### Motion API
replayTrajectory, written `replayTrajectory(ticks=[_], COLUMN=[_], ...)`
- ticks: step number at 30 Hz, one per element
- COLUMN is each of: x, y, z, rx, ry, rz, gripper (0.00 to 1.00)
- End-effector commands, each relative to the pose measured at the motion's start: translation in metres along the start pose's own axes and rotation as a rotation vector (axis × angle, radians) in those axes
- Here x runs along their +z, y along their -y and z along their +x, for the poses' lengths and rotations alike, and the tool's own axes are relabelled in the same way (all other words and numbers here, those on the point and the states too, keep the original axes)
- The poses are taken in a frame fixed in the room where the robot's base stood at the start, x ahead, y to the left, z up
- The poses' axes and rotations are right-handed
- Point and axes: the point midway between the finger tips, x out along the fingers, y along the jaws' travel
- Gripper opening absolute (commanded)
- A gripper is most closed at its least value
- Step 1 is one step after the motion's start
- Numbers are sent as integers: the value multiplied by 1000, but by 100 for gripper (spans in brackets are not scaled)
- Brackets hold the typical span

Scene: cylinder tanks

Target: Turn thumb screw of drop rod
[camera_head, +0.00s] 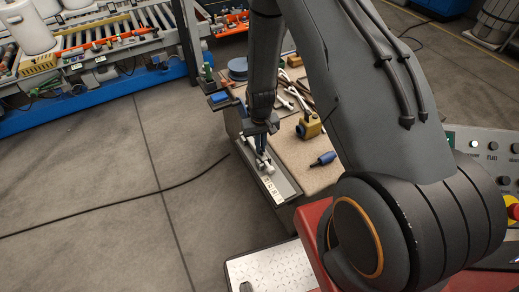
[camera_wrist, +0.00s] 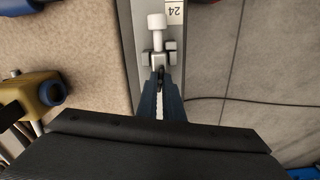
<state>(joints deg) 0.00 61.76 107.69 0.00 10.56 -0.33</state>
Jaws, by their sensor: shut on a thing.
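The drop rod fitting is a pale metal piece with a round-ended stem (camera_wrist: 157,24) and small side blocks. It sits on a grey rail in the wrist view, and it shows small in the head view (camera_head: 264,165). My gripper (camera_wrist: 161,82) has its blue fingers pointing at the fitting and closed on a small dark piece at its near end, which looks like the thumb screw (camera_wrist: 160,72). The fingers hide most of the screw, so its turn angle cannot be told. In the head view my gripper (camera_head: 261,148) reaches down to the rail.
A numbered label strip (camera_head: 271,190) lies along the grey rail at the bench edge. On the tan bench top are a yellow block with a blue end (camera_head: 308,126), a blue-handled tool (camera_head: 323,159) and several hand tools. A cable (camera_head: 130,200) crosses the open floor at left.

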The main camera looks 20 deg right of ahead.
Motion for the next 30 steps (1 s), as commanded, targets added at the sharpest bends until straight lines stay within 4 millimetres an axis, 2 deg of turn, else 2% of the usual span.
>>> replayTrajectory(ticks=[6, 15, 24, 30], x=[0, 0, 0, 0], y=[0, 0, 0, 0], z=[0, 0, 0, 0], rx=[0, 0, 0, 0], ry=[-1, -1, -1, -1], rz=[-168, -185, -403, -420], gripper=[0, 0, 0, 0])
